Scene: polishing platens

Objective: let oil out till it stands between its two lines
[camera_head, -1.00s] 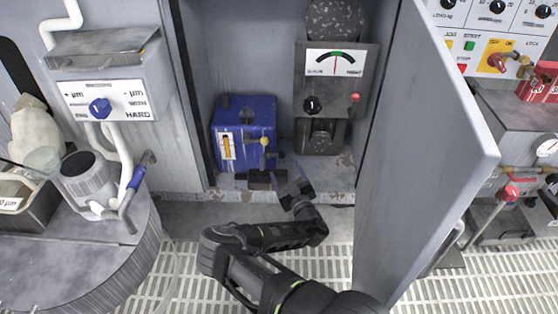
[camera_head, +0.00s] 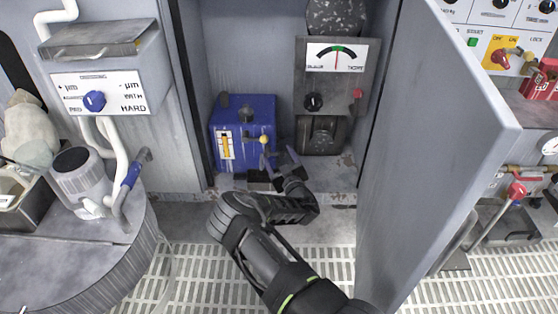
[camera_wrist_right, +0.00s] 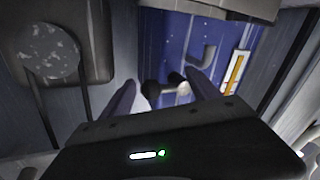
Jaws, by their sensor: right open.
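The blue oil tank (camera_head: 256,112) stands on the cabinet floor. A white sight gauge (camera_head: 225,146) with an amber column is on its front; its lines are too small to read. A tap with a yellow knob (camera_head: 264,140) is at the tank's lower front, above a small dark tray (camera_head: 260,183). My right gripper (camera_head: 281,166) is open just right of the tap. The gauge also shows there (camera_wrist_right: 236,72). My left gripper is out of view.
A grey unit with a needle dial (camera_head: 337,56) stands right of the tank. The open cabinet door (camera_head: 430,140) bounds the right side. A polishing platen (camera_head: 90,265) and a hose handle are at left. Grating covers the floor in front.

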